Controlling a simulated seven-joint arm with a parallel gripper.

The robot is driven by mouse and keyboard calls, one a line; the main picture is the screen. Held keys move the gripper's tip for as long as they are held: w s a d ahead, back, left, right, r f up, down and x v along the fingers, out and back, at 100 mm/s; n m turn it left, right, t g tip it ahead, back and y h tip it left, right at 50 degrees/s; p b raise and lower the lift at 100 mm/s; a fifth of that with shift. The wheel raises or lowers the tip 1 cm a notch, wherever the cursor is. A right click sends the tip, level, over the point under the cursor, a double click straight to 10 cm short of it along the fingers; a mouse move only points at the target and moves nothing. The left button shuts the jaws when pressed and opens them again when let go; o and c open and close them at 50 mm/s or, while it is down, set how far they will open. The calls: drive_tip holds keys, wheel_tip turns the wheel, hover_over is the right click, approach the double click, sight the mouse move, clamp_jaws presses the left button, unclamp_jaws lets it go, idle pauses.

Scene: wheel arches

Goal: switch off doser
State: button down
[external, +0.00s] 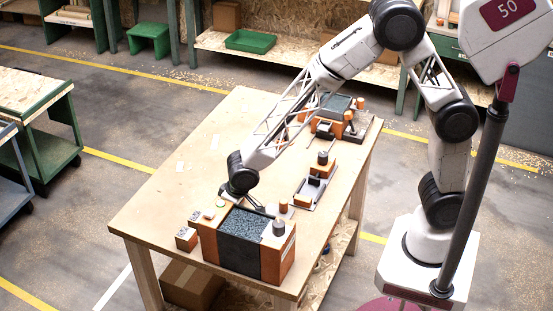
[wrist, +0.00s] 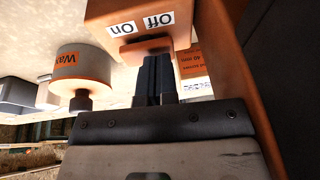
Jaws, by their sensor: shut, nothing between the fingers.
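The doser appears to be the large orange unit (external: 283,262) with dark granules in its top, at the near end of the table. In the wrist view an orange housing (wrist: 120,10) carries upside-down Off and On labels, with an orange switch piece (wrist: 133,47) just beneath them. My gripper (external: 250,203) is low at the far side of the unit. In the wrist view my gripper (wrist: 155,60) is shut, with its dark fingertips at the switch piece, seemingly touching it. Nothing shows between the fingers. The fingertips hide part of the switch, so its position is unclear.
A cylinder labelled Wax (wrist: 82,66) stands beside the fingers in the wrist view. A small orange block (external: 186,238) sits left of the unit. Other orange devices (external: 312,190) and a far machine (external: 335,115) stand along the table's right side. The table's left half (external: 180,185) is mostly clear.

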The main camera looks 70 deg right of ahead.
drive_tip(key=shift+s+a+f, duration=0.15)
drive_tip(key=shift+a+f, duration=0.35)
drive_tip(key=shift+a, duration=0.25)
drive_tip(key=shift+d, duration=0.55)
drive_tip(key=shift+s+d+f, duration=0.15)
drive_tip(key=shift+d, duration=0.3)
drive_tip(key=shift+s+r, duration=0.15)
drive_tip(key=shift+r, duration=0.2)
drive_tip(key=v, duration=0.8)
drive_tip(key=shift+w+a, duration=0.25)
drive_tip(key=shift+w, duration=0.15)
drive_tip(key=shift+r, duration=0.1)
